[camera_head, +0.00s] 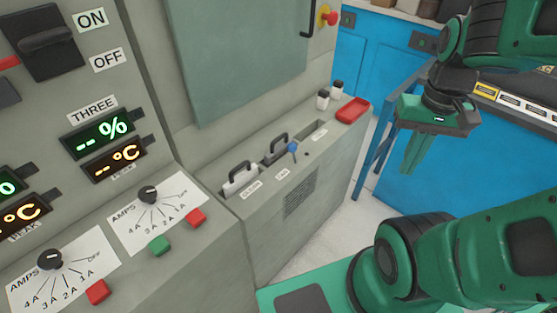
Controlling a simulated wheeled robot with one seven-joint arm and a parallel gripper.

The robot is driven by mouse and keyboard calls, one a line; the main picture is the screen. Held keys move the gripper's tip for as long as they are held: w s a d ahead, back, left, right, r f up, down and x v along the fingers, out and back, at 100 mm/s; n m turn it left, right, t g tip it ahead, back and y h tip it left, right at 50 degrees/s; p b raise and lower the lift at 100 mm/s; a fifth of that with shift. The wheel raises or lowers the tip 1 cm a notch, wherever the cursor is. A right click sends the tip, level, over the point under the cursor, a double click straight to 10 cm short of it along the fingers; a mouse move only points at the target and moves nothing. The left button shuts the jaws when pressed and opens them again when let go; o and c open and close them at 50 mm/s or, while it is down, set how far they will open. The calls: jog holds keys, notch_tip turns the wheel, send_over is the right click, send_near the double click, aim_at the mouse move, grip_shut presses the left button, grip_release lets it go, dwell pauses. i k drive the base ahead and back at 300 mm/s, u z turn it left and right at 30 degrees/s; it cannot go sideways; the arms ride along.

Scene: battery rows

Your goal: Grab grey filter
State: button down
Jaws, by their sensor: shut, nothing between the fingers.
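Two filter-like blocks with black handles sit in slots in the top of the low grey cabinet. The nearer one, a white block (241,183), stands in the left slot. The farther one, a grey block (275,156), stands in the middle slot and looks like the grey filter; its lower part is hidden in the slot. My gripper (412,168) hangs at the upper right, away from the cabinet, with its green fingers together, pointing down and empty.
A third slot (311,131) looks empty. A blue-topped lever (293,147) stands beside the grey block. Two small bottles (323,100) and a red tray (352,110) are at the cabinet's far end. A blue-legged table (386,132) stands behind my gripper.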

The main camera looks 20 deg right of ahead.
aim_at(276, 152)
jog(key=k, duration=1.15)
jog(key=z, duration=0.5)
jog(key=i, duration=1.7)
jog(key=u, duration=0.3)
